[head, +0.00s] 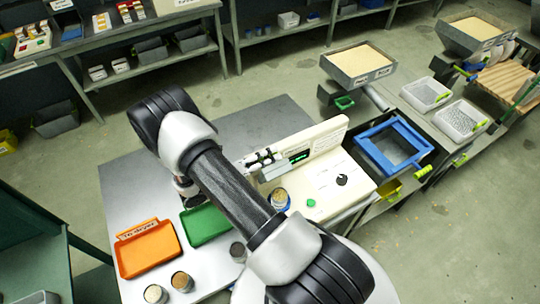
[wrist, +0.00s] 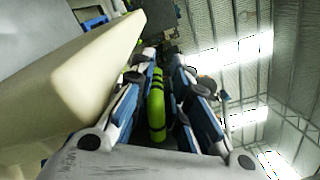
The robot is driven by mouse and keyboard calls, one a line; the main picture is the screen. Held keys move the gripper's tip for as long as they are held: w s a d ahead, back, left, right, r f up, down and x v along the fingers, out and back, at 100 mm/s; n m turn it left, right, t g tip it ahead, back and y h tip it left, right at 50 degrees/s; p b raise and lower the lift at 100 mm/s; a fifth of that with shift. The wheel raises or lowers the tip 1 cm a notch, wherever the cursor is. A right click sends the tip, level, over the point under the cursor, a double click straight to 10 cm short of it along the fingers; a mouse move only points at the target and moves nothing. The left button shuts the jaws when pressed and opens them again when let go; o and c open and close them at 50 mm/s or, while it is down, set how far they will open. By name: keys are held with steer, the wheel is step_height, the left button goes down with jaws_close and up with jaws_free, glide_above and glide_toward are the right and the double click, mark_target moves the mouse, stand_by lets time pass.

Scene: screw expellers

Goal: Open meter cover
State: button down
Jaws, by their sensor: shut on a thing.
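The cream meter housing (head: 325,180) stands on the grey bench, with a green-lit display (head: 300,157), a green button (head: 311,203) and a black dial on it. My gripper (head: 264,158) is at the left end of its raised back part, partly behind my forearm. In the wrist view my gripper (wrist: 163,60) is shut on a lime-green handle (wrist: 157,102) with black bands, which lies between the blue-padded fingers. The cream housing wall (wrist: 75,90) is close beside the fingers on the left. A grey plate (head: 272,171), possibly the meter cover, shows by the gripper; its angle is unclear.
An orange tray (head: 148,250) and a green tray (head: 206,225) lie left of my forearm. Small cups of grain (head: 181,281) stand at the bench front, and one cup (head: 279,198) stands beside the meter. A blue frame (head: 393,148) is at the right. The bench's back left is clear.

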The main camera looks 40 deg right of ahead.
steer(key=shift+w+f, duration=0.3)
steer(key=c, duration=1.8)
jaws_free()
steer(key=shift+w+f, duration=0.1)
steer(key=shift+o, duration=0.7)
steer(key=shift+s, duration=0.2)
